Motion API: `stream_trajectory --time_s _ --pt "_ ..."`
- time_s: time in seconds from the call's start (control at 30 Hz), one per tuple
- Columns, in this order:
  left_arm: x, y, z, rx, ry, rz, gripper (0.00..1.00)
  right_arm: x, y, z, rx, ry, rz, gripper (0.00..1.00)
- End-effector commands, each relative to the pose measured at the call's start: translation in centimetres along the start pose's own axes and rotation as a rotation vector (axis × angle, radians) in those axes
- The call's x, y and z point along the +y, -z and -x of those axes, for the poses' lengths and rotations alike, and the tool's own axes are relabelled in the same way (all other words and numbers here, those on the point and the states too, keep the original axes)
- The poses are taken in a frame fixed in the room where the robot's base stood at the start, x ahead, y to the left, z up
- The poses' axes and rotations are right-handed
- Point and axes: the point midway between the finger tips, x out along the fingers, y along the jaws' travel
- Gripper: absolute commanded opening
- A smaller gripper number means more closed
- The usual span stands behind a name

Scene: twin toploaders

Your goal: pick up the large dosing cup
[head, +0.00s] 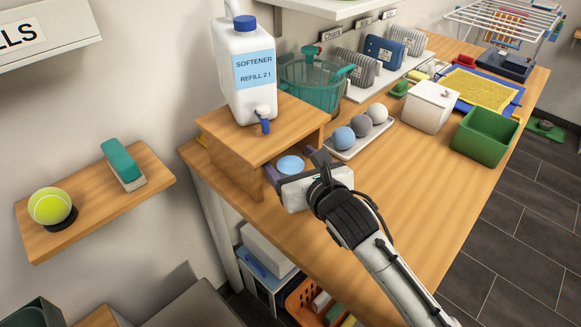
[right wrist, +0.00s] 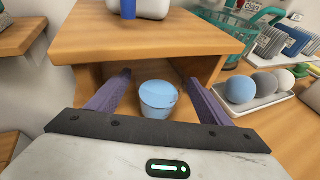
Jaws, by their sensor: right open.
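A light blue cup (head: 290,164), which I take for the large dosing cup, stands upright on the bench at the open front of a small wooden stand. It also shows in the right wrist view (right wrist: 158,98), centred between the fingers. My right gripper (right wrist: 158,78) is open, with one purple finger on each side of the cup and a visible gap on both sides. In the head view, the gripper body hides part of the cup. My left gripper is in neither view.
The wooden stand (head: 256,139) roofs the space behind the cup and carries a white softener jug (head: 243,95). A tray (head: 383,136) with three balls lies close to the right. Bench space in front of the tray is clear.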

Motion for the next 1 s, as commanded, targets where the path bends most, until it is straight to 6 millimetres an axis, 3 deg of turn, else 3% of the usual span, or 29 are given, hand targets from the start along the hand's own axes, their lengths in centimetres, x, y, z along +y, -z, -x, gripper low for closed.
stream_trajectory --time_s 0.27,0.57,1.0 --pt "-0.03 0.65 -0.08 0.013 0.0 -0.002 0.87 -0.01 0.04 -0.4 0.001 0.0 -0.001 0.73" --pt "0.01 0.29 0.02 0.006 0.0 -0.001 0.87 0.01 -0.05 -0.36 -0.001 0.0 0.0 0.26" --pt "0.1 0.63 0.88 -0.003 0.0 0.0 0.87 -0.06 -0.88 -0.08 -0.001 0.001 0.001 0.26"
